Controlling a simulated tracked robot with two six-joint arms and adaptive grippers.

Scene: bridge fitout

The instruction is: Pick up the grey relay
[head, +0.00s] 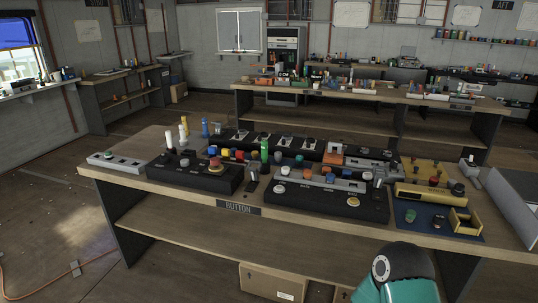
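I cannot single out the grey relay among the many small parts in the head view. The near bench (140,180), labelled BUTTON, carries black control panels (195,175) and (330,200) with coloured buttons. Small grey pieces lie among them, too small to identify. Neither gripper shows; only a teal link of one of my arms (395,285) is in view at the bottom right, in front of the bench.
A second bench (380,97) with many small parts stands behind the near one. Cardboard boxes (272,282) sit below the near bench. A grey panel (510,205) stands at its right end. The floor at left is mostly open, with an orange cable (70,268).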

